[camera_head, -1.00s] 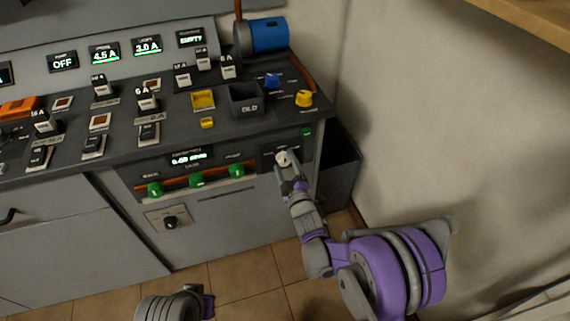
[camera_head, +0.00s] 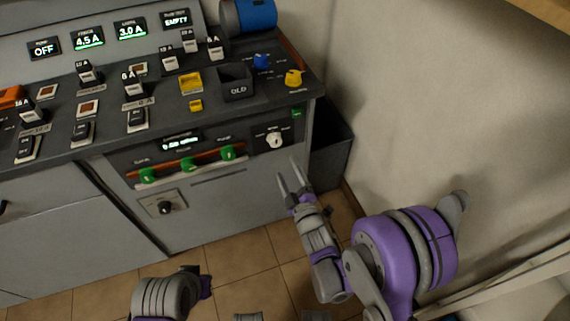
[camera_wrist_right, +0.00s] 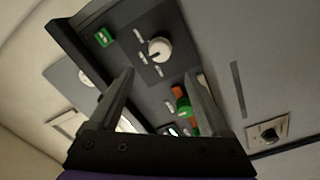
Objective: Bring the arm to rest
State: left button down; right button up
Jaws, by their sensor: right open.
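My right gripper (camera_head: 293,183) is open and empty in the head view. It is in front of the grey cabinet, below and apart from the white knob (camera_head: 274,138) on the front panel. In the right wrist view its two fingers (camera_wrist_right: 160,95) stand apart, with the white knob (camera_wrist_right: 159,50) beyond them and nothing between them. The purple and grey right arm reaches in from the lower right. At the bottom of the head view a grey and purple part of my left arm shows; its gripper is not in view.
The console (camera_head: 160,105) has switches, displays, green knobs (camera_head: 188,163) and a black knob (camera_head: 166,207). A blue cylinder (camera_head: 248,15) lies at its back right. A dark bin (camera_head: 331,145) stands between cabinet and wall (camera_head: 430,110). Tiled floor (camera_head: 240,250) is clear in front.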

dwell(0.5)
jog(key=s+d+r+m+g+h, duration=0.2)
jog(key=s+d+m+g+h, duration=0.35)
jog(key=s+d+m, duration=0.4)
jog(key=s+d+f+m+g, duration=0.1)
jog(key=s+d+m+g, duration=0.2)
jog(key=s, duration=0.6)
jog(key=s+d+f+m+g, duration=0.15)
jog(key=s+g, duration=0.25)
jog(key=s, duration=0.6)
pick_arm(q)
notch_tip(320, 180, up, 24)
jog(key=w+t+p, duration=0.1)
jog(key=p, duration=2)
jog(key=shift+w, duration=0.25)
pick_arm(e)
notch_tip(320, 180, up, 24)
jog(key=shift+w+d+r+m, duration=0.25)
jog(key=shift+w+d+m, duration=0.05)
jog(key=shift+w+d, duration=0.15)
pick_arm(q)
jog(key=shift+f, duration=0.15)
pick_arm(e)
jog(key=shift+t, duration=0.25)
